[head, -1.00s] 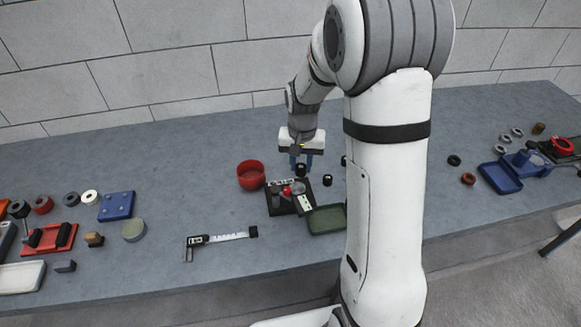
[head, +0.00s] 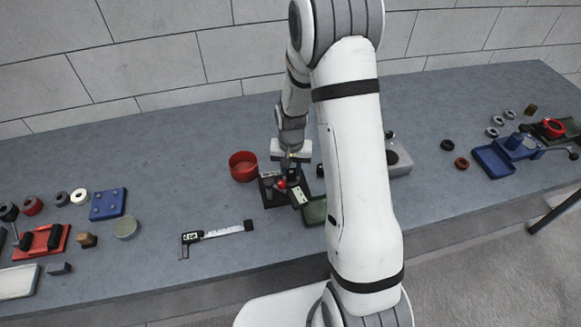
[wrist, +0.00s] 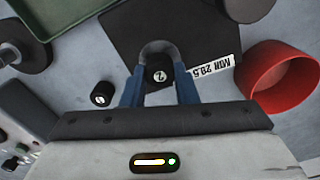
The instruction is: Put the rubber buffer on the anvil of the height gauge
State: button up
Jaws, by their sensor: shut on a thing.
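My gripper (head: 292,170) is over the height gauge (head: 270,195), a black-based device with a red knob, in the middle of the bench. In the wrist view its blue fingers (wrist: 158,82) are shut on a black rubber buffer (wrist: 159,73) marked with a figure. A pale grey rounded surface, apparently the anvil (wrist: 157,46), shows around the buffer's far side. The buffer is over it; I cannot tell whether they touch. The gauge's black base (wrist: 190,25) bears a "MIN 29.5" label (wrist: 210,70).
A red bowl (head: 243,166) stands close left of the gauge, and a green tray (head: 315,211) lies at its front right. Another small black buffer (wrist: 101,94) lies beside my fingers. A caliper (head: 215,234) lies in front. The bench behind the bowl is clear.

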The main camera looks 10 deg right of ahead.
aim_at(291, 172)
jog(key=shift+f+b, duration=0.25)
jog(key=shift+b, duration=0.05)
jog(key=o, duration=0.9)
jog(key=shift+r, duration=0.1)
jog(key=shift+o, duration=0.2)
notch_tip(291, 172, up, 12)
jog(key=s+r+n+t, duration=0.1)
jog(key=s+r, duration=0.5)
jog(key=s, duration=0.4)
jog(key=s+r+n+t, duration=0.2)
jog(key=s+r, duration=0.5)
jog(key=s, duration=0.4)
jog(key=shift+s+r+n+b, duration=0.2)
jog(key=shift+s+n+b, duration=0.1)
